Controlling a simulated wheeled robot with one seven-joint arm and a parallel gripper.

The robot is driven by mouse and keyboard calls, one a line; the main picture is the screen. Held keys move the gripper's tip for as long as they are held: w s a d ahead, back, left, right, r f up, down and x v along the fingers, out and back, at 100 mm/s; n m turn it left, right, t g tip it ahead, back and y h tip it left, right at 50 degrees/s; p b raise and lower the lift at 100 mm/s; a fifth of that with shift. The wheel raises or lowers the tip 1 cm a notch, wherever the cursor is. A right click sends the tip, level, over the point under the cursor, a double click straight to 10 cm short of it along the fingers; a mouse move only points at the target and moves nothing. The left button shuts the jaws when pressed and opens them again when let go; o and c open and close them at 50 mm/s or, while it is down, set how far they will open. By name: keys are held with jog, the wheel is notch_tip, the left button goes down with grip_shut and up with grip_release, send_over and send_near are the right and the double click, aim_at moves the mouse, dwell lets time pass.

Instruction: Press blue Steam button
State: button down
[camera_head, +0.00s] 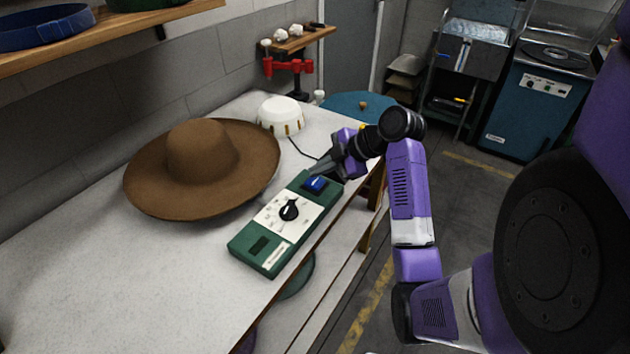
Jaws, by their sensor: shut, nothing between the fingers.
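A green control box (254,248) with a white dial panel lies near the front edge of the white bench. A blue button (315,184) sits at its far end, beyond a black knob (289,210). My gripper (314,172) is shut and empty, with its fingertips just above and behind the blue button in the picture. I cannot tell whether the fingertips touch the button. The button's top shows, and any lettering on it is too small to read.
A wide brown hat (203,153) lies on the bench (130,268) left of the box. A white round block (280,116) stands behind. A red clamp (288,67) is at the wall. The front-left bench is clear.

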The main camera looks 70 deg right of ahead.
aim_at(319, 182)
jog(key=shift+f, duration=0.1)
dwell(0.7)
jog(key=shift+f+b, duration=0.3)
jog(key=shift+b, duration=0.05)
jog(key=shift+f+b, duration=0.4)
jog(key=shift+f, duration=0.15)
dwell(0.7)
jog(key=shift+r, duration=0.1)
jog(key=shift+r+p, duration=0.7)
jog(key=shift+r, duration=0.15)
jog(key=shift+r, duration=0.1)
jog(key=shift+r+p, duration=1.9)
jog(key=shift+r, duration=0.6)
jog(key=shift+f, duration=0.1)
